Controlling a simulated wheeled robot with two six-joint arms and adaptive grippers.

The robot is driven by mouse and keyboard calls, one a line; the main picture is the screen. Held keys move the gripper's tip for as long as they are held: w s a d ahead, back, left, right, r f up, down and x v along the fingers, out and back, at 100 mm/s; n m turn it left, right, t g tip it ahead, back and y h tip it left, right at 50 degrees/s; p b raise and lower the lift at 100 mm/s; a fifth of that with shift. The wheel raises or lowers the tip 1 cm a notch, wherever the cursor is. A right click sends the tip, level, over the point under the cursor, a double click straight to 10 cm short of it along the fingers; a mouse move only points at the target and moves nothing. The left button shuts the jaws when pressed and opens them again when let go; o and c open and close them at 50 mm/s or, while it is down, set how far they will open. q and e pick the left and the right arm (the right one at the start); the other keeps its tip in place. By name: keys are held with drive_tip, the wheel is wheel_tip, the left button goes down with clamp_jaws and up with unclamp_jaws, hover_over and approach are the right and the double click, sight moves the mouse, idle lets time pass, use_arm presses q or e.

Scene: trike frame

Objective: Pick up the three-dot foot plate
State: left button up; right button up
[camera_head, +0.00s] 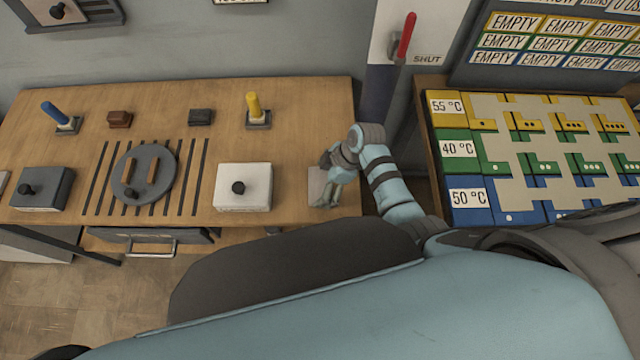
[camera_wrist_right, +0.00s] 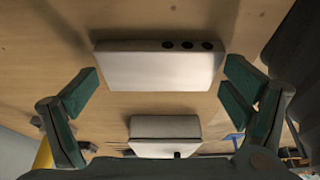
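The three-dot foot plate (camera_wrist_right: 160,70) is a pale, flat-sided piece with three dark dots in a row near its upper right edge in the right wrist view. It lies on the wooden table, and in the head view a pale part of it (camera_head: 316,184) shows at the table's right end, partly covered by my right gripper (camera_head: 330,192). In the right wrist view the right gripper's (camera_wrist_right: 160,88) two green fingers are spread, one on each side of the plate, with gaps visible. My left gripper is not in view.
A white box with a black knob (camera_head: 243,187) stands left of the plate, with a round grey dial plate (camera_head: 144,174) beyond it. A rack with coloured, dotted slots (camera_head: 484,150) stands to the right. A red-handled lever (camera_head: 405,38) marked SHUT is on the wall.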

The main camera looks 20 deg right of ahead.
sight(323, 184)
drive_tip(key=c, duration=0.8)
drive_tip(key=shift+r, duration=0.3)
drive_tip(key=c, duration=0.5)
drive_tip(key=shift+s+r, duration=0.1)
drive_tip(key=shift+r, duration=0.45)
clamp_jaws()
wheel_tip(323, 184, up, 8)
drive_tip(key=p, duration=0.1)
drive_tip(key=shift+r, duration=0.15)
drive_tip(key=c, duration=0.6)
unclamp_jaws()
drive_tip(key=o, duration=1.8)
